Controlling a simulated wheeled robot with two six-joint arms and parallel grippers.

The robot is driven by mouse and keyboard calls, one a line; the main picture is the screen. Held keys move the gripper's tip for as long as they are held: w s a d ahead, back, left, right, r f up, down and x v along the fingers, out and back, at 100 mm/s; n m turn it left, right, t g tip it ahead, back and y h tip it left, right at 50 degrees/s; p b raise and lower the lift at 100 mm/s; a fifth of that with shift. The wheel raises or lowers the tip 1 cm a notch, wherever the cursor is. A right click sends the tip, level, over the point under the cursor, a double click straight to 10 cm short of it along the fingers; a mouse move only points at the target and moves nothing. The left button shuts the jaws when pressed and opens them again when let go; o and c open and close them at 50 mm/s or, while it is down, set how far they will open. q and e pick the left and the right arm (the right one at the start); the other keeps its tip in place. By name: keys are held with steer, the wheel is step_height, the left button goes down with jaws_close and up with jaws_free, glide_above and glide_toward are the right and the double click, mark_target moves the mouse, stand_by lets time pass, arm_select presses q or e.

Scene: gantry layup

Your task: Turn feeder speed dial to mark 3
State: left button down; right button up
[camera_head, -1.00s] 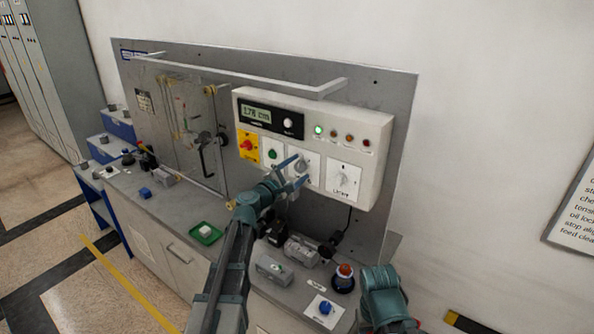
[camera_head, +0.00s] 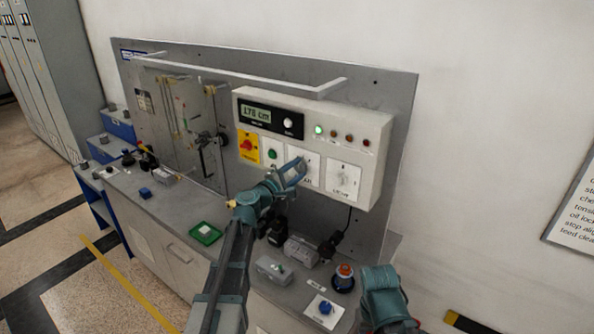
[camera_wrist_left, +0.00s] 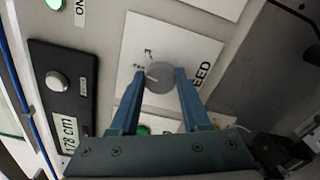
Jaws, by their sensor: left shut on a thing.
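The feeder speed dial (camera_wrist_left: 159,78) is a round grey knob on a white plate (camera_wrist_left: 128,98) with partly readable "EED" lettering. My right gripper is out of view; only a part of my right arm shows at the lower right.
A red-topped button (camera_head: 344,275) and a green tray (camera_head: 206,234) are on the bench below.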

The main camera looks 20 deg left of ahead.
arm_select(q)
steer(key=m, duration=0.6)
steer(key=shift+m, duration=0.4)
stand_by(0.4)
steer(key=shift+c, duration=1.9)
jaws_free()
steer(key=v, duration=1.3)
steer(key=shift+s, duration=0.4)
